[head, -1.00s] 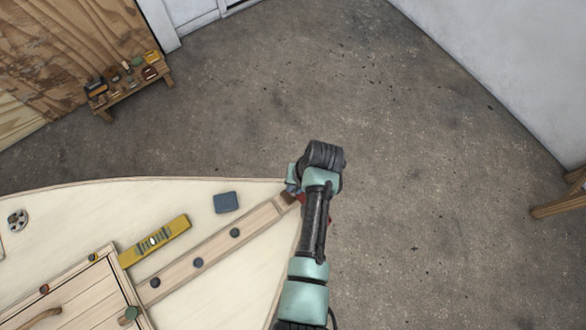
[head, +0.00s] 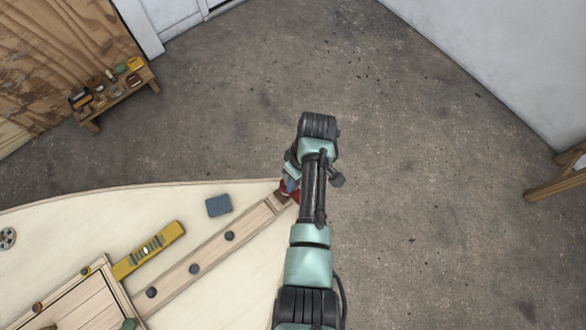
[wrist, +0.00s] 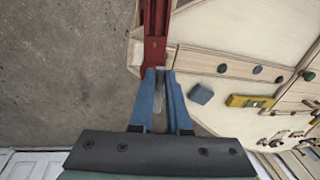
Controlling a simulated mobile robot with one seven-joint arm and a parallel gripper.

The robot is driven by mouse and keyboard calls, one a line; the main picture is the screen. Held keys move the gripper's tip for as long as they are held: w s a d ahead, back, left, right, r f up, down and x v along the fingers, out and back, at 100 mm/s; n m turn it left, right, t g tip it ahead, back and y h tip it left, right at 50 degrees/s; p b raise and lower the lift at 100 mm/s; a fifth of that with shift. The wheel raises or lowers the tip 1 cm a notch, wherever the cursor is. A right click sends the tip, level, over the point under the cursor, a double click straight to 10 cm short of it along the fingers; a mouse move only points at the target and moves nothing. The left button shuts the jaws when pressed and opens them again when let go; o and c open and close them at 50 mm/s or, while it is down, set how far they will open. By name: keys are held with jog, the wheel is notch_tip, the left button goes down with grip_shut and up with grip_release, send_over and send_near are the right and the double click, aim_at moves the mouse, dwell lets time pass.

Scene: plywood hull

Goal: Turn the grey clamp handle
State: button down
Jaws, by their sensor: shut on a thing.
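A red clamp (wrist: 155,45) grips the pointed end of the hull. It also shows in the head view (head: 289,188), mostly covered by my arm. Its grey handle (wrist: 160,92) lies between the blue fingers of my gripper (wrist: 159,74) in the wrist view, in line with the red body. My gripper is shut on the handle. In the head view my gripper (head: 291,179) is at the hull's tip, partly hidden by my wrist.
The plywood hull (head: 90,215) carries a yellow level (head: 148,249), a blue-grey block (head: 219,205) and a wooden strip with dark knobs (head: 190,268). A low bench (head: 115,98) with small items stands far left. A wooden stand (head: 560,182) is at right. Open floor lies beyond the tip.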

jog(key=shift+s+d+f+n, duration=0.15)
jog(key=shift+f+n, duration=0.1)
jog(key=shift+n, duration=0.35)
jog(key=c, duration=0.9)
grip_release()
jog(key=shift+w+r, duration=0.1)
jog(key=shift+w, duration=0.1)
jog(key=shift+r, duration=0.1)
jog(key=shift+w+r, duration=0.1)
jog(key=shift+r, duration=0.1)
jog(key=shift+p+v, duration=0.3)
jog(key=shift+v, duration=5.85)
